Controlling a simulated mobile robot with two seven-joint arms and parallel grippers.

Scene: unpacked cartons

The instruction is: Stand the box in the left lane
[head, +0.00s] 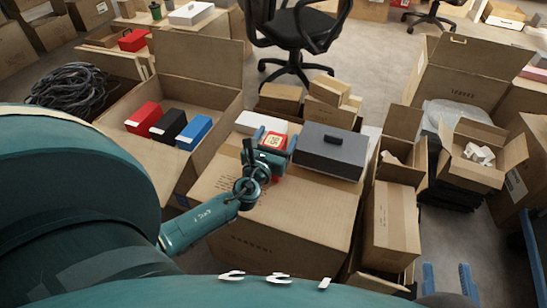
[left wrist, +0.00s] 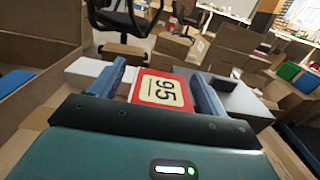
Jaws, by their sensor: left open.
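A red box with a cream label reading 95 (head: 271,141) is on top of a large closed carton (head: 285,205); it also shows in the left wrist view (left wrist: 163,88). My left gripper (head: 275,138) is at this box, open, with one blue finger on each side of it. In the left wrist view the fingers (left wrist: 161,86) stand beside the box's sides; I cannot tell whether they touch. My right gripper (head: 450,280) is low at the right of the head view, its two blue fingers apart and empty. I cannot make out a marked left lane.
A dark grey box with a handle (head: 330,150) stands right of the red box, and a white box (head: 258,123) behind it. An open carton (head: 222,112) at left holds red, black and blue boxes (head: 168,125). Open cartons (head: 390,215) crowd the right. An office chair (head: 300,30) stands behind.

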